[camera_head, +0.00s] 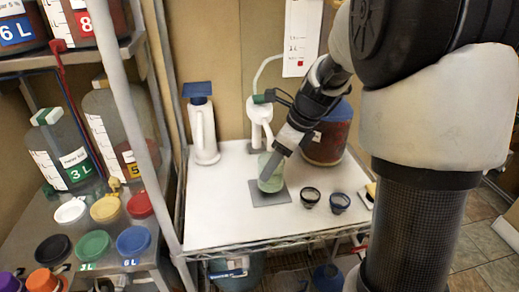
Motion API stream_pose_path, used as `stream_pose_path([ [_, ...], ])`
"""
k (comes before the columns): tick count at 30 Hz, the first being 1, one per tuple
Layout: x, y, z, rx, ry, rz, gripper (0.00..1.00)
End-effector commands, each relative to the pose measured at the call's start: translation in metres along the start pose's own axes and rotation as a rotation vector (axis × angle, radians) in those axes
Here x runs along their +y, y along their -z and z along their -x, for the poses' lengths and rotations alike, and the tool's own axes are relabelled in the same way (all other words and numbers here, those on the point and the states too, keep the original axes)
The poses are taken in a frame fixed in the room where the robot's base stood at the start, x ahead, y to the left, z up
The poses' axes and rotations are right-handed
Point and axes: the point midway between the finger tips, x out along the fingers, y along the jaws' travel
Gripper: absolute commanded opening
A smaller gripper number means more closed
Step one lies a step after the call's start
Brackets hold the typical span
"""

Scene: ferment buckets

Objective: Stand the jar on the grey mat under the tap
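A pale green jar (270,184) is at the grey mat (283,197) on the white table. It looks roughly upright; I cannot tell whether its base rests on the mat or is just above it. My gripper (272,167) reaches down from the upper right and overlaps the jar's upper part. Its fingers are dark and small here, and I cannot tell whether they are closed on the jar. A white stand with a green fitting and a clear hose (262,110) is directly behind; the tap's outlet is not clearly visible.
A white bottle with a blue top (203,130) stands at the back left. A dark blue and red bucket (327,138) stands behind my arm. Two small dark-rimmed cups (310,197) (340,203) are right of the mat. A shelf of jugs and lids (92,262) is left. The table's front left is clear.

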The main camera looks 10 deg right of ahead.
Motion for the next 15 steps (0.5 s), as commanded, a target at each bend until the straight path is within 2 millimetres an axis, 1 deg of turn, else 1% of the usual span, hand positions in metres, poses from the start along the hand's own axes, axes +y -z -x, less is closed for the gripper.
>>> stream_pose_path([
  [2,-0.009,-0.006,-0.002,0.0,0.001,0.0,0.27],
  [5,-0.013,-0.008,-0.004,0.0,0.001,0.0,0.27],
  [8,-0.013,-0.005,-0.011,0.001,-0.001,-0.002,0.27],
  [12,-0.013,0.004,-0.03,0.002,-0.001,-0.003,0.27],
  [15,-0.013,0.006,-0.037,0.001,0.001,-0.003,0.27],
])
